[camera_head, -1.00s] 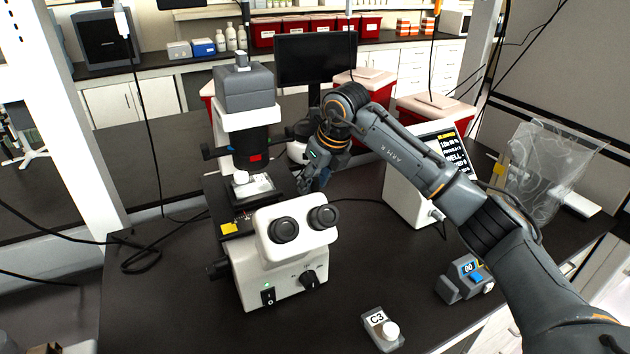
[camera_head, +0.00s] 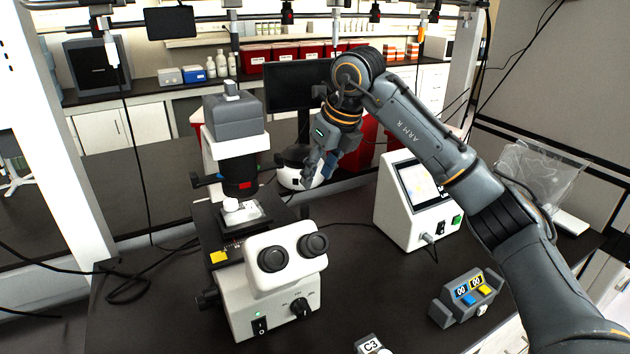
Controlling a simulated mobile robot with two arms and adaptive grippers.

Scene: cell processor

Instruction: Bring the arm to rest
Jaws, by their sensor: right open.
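My right arm (camera_head: 425,135) comes in from the lower right and reaches over the bench, bent at a high joint. My right gripper (camera_head: 316,180) hangs down from it, open, behind and to the right of the microscope. I see nothing between its fingers. It is in front of a white round device (camera_head: 292,178); whether they touch I cannot tell. My left gripper is not in view.
The microscope (camera_head: 270,295) stands on the dark bench at centre left. A white box with a screen (camera_head: 396,222) is right of the gripper. A two-display counter (camera_head: 466,298) and a C3 block (camera_head: 371,345) are at the front. A monitor (camera_head: 290,88) stands behind.

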